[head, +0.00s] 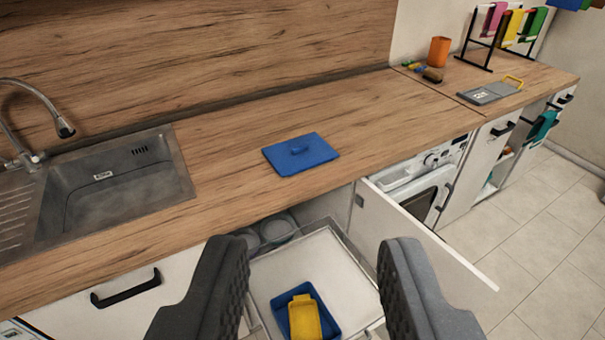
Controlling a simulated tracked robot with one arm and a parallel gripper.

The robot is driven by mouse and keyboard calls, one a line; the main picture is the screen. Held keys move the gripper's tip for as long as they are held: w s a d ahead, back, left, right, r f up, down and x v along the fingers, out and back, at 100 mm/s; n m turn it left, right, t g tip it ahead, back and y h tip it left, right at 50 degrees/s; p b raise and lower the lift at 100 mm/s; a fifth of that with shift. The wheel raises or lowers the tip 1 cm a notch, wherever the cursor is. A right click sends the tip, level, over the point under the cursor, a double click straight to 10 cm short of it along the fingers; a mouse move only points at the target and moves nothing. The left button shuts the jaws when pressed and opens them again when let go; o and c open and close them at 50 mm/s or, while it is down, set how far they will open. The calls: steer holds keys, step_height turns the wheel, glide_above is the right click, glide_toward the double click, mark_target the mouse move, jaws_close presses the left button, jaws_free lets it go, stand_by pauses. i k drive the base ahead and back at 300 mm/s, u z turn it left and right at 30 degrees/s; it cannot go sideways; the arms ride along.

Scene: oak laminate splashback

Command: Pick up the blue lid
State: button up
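An open drawer (335,260) below the counter holds a blue container (329,321) with a yellow item (304,316) in it. The sink (110,190) and faucet (40,115) are at left. An orange cup (438,52) and drying rack stand at far right. Counter around the lid is clear.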

mark_target(293, 156)
steer(key=z, duration=1.1)
steer(key=i, duration=1.7)
steer(key=u, duration=2.25)
steer(key=i, duration=0.5)
steer(key=z, duration=0.15)
